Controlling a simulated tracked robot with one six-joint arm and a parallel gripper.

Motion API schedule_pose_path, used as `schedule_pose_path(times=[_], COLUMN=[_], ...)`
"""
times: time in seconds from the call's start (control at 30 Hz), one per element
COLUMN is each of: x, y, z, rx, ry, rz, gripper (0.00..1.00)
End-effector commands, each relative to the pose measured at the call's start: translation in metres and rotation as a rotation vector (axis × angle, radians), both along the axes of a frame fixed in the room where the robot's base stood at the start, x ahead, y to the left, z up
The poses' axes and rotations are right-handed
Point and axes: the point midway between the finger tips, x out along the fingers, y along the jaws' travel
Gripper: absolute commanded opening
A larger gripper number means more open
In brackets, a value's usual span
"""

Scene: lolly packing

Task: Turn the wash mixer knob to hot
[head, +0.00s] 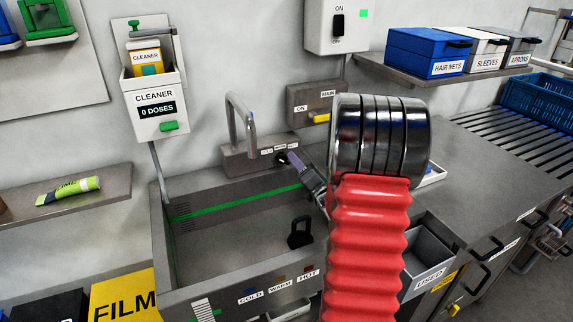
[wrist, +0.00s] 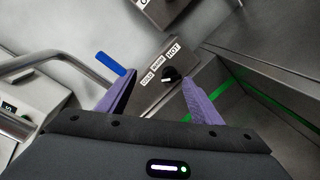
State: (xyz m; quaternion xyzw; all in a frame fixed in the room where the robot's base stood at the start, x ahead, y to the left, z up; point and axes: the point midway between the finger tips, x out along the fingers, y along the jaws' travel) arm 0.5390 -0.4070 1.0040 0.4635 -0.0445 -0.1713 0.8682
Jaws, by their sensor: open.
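The wash mixer knob (wrist: 169,74) is small and black with a white mark, on a grey panel (wrist: 150,88) labelled COLD, WARM and HOT. The white mark appears on the knob's lower-left side, roughly toward COLD; its exact setting is hard to tell. In the wrist view, my gripper (wrist: 158,76) is open, its purple fingers apart with the knob between their tips, closer to the right one. Whether either finger touches is unclear. In the head view, my gripper (head: 289,156) reaches the mixer panel (head: 240,159), and its finger partly hides the knob.
A bent metal tap (head: 248,118) rises from the panel beside the knob. The sink basin (head: 235,220) lies below, with a green line and a black object (head: 300,232) inside. The MAIN box (head: 315,102) with a yellow lever and the cleaner dispenser (head: 157,105) are close by.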

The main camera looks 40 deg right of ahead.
Motion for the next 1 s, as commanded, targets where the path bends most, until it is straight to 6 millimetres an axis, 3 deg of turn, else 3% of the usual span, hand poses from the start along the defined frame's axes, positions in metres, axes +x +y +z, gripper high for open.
schedule_pose_path(times=[0.03,0.1,0.3,0.77,1.0], x=[-0.007,-0.014,-0.028,-0.029,-0.014], y=[-0.001,0.001,0.006,0.008,0.004], z=[-0.017,-0.032,-0.055,-0.057,-0.057], rx=[-0.044,-0.119,-0.253,-0.282,-0.281], ry=[0.01,0.013,0.009,0.007,0.006], rz=[0.013,0.034,0.065,0.07,0.072], gripper=[0.59,0.59,0.59,0.59,0.59])
